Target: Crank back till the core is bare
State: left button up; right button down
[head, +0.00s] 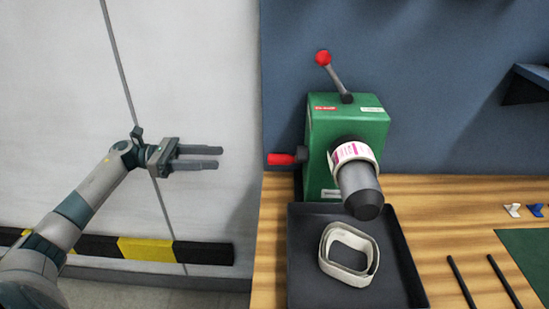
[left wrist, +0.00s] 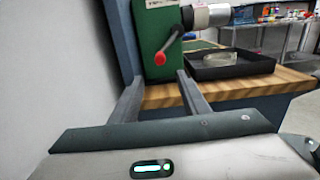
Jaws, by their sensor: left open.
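The green label rewinder (head: 353,125) stands on the wooden bench; it also shows in the left wrist view (left wrist: 150,32). Its dark core (head: 361,191) sticks out toward me, with a white and pink band of labels (head: 353,153) around its inner end. A red-handled crank (head: 284,159) is on its left side; in the left wrist view the red knob (left wrist: 160,59) lies beyond my fingers. A lever with a red ball (head: 323,58) stands on top. My left gripper (head: 221,157) is open and empty, left of the crank and apart from it. My right gripper is not in view.
A black tray (head: 405,262) under the core holds a loose loop of pale strip (head: 348,254). Dark rods (head: 461,281), small clips (head: 512,210) and a green mat (head: 530,254) lie at right. A dark shelf (head: 530,84) juts out at upper right.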

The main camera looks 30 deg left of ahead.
aim_at(273, 158)
pick_arm(q)
jog(key=p+x, duration=0.5)
jog(key=x, duration=1)
jog(key=shift+w+d+r, duration=0.1)
jog(key=shift+w+d, duration=0.15)
jog(key=shift+d, duration=0.1)
jog(key=shift+w+d+p, duration=0.3)
jog(key=shift+d+p, duration=0.05)
jog(key=shift+d, duration=0.25)
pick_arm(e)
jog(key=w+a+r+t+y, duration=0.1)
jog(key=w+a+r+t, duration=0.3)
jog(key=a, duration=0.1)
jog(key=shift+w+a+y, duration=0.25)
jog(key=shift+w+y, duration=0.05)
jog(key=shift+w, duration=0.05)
pick_arm(q)
grip_shut()
